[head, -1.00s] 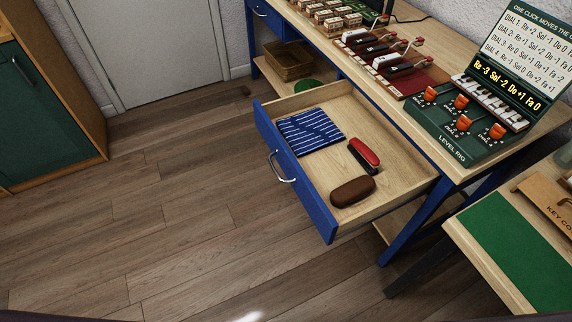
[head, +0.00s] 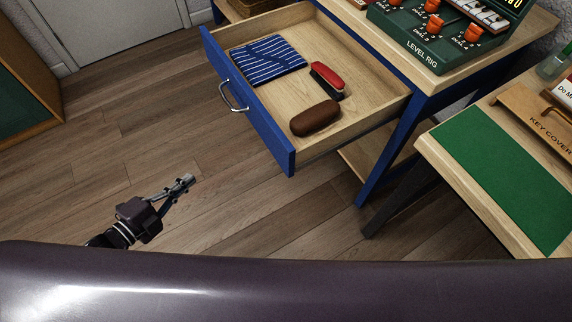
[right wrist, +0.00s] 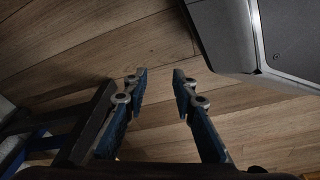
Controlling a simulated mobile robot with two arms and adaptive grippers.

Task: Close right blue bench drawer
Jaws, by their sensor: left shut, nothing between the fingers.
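The right blue bench drawer (head: 247,103) is pulled well out of the bench, its blue front and metal handle (head: 233,97) facing left. My left gripper (head: 186,182) is shut and empty, over the floor in front of and below the drawer, apart from the handle. My right gripper (right wrist: 159,82) shows only in the right wrist view, open and empty, with bare floor between its fingers.
The blue bench (head: 440,78) carries a green level rig (head: 415,40). A side table with a green mat (head: 505,178) stands at the right, close to the drawer's right side. A green-doored cabinet (head: 25,95) is at the left. The floor left of the drawer is clear.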

